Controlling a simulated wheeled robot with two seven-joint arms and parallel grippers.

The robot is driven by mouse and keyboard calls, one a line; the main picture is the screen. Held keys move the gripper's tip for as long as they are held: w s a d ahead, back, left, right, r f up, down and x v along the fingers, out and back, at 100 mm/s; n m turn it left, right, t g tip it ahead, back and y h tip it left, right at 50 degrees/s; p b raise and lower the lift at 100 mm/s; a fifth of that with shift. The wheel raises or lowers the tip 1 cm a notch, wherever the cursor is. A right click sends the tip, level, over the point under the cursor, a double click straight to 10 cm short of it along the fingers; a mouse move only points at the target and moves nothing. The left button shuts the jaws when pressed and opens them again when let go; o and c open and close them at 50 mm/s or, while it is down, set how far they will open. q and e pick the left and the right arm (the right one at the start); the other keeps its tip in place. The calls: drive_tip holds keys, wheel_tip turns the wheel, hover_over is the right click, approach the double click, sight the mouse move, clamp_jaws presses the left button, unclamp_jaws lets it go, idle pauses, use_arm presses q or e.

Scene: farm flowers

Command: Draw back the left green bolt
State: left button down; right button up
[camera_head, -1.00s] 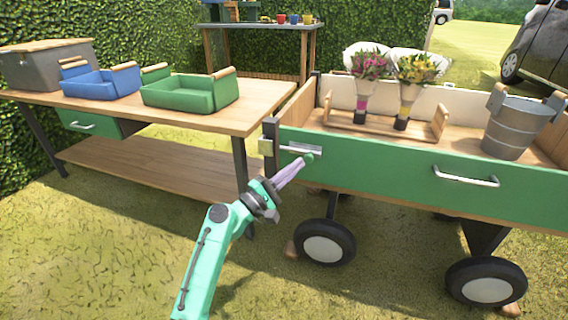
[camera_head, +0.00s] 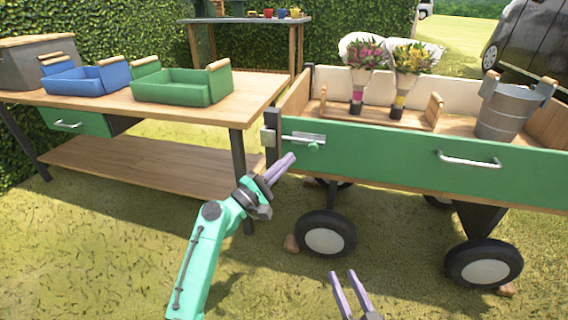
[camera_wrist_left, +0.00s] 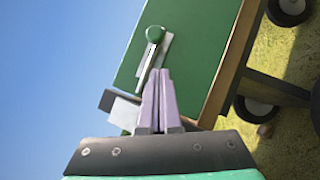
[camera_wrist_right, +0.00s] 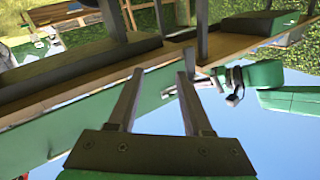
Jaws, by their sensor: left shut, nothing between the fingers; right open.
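The left green bolt has a green knob (camera_head: 314,146) and a pale metal plate (camera_head: 300,136) on the left end of the cart's green side panel (camera_head: 390,155). A pale block (camera_head: 268,137) sits at the cart corner beside it. I cannot tell how far the rod reaches. My left gripper (camera_head: 290,157) is shut and empty, just below and left of the knob, apparently apart from it. In the left wrist view the knob (camera_wrist_left: 155,33) lies beyond the closed fingertips (camera_wrist_left: 158,72). My right gripper (camera_head: 343,274) is open and empty, low in front of the cart.
A wooden table (camera_head: 240,105) with blue (camera_head: 85,82) and green (camera_head: 180,87) trays stands left of the cart. The cart holds two bouquets in a wooden carrier (camera_head: 375,120) and a grey bucket (camera_head: 505,108). A metal handle (camera_head: 468,159) sticks out of the panel.

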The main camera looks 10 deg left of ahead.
use_arm(q)
drive_tip(key=v, duration=1)
use_arm(e)
drive_tip(key=f, duration=0.1)
drive_tip(key=s+f+g, duration=0.1)
drive_tip(key=shift+s+f, duration=0.25)
drive_tip(key=shift+f, duration=0.1)
